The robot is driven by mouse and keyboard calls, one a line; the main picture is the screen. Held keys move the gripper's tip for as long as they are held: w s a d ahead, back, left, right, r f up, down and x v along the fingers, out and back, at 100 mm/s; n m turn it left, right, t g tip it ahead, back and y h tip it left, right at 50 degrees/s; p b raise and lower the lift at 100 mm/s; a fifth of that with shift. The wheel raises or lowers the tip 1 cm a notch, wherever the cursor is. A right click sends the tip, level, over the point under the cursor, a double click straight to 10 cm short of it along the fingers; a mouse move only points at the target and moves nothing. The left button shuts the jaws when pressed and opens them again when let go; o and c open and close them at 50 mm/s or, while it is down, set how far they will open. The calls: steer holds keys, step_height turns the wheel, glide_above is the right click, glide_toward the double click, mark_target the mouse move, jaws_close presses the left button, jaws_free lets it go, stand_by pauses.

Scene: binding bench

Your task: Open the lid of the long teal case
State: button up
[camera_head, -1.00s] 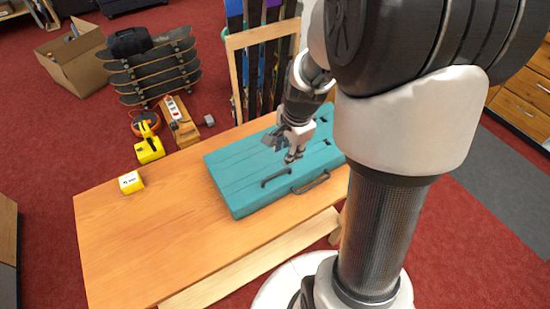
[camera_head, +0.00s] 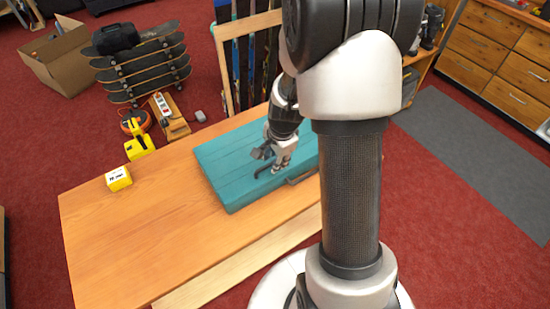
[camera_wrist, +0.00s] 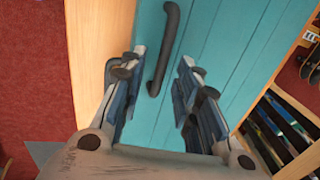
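The long teal case (camera_head: 227,165) lies shut on the wooden bench. A dark bar handle on its lid (camera_wrist: 167,45) shows in the wrist view, running up between my fingers. A second dark handle (camera_head: 301,178) sits on the case's front side. My gripper (camera_head: 268,163) is just above the lid near the front edge, partly in front of the lid handle. In the wrist view my gripper (camera_wrist: 160,95) has its two fingers apart, one on each side of the lid handle's line. The handle's end lies between them, and I cannot tell if they touch it.
The wooden bench (camera_head: 135,235) is clear left of the case except for a small yellow box (camera_head: 118,179). A wooden rack (camera_head: 222,60) with skis stands behind. Stacked skateboards (camera_head: 145,70) and a cardboard box (camera_head: 60,60) are on the floor at the back left.

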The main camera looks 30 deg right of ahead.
steer(key=shift+c, duration=0.6)
jaws_close()
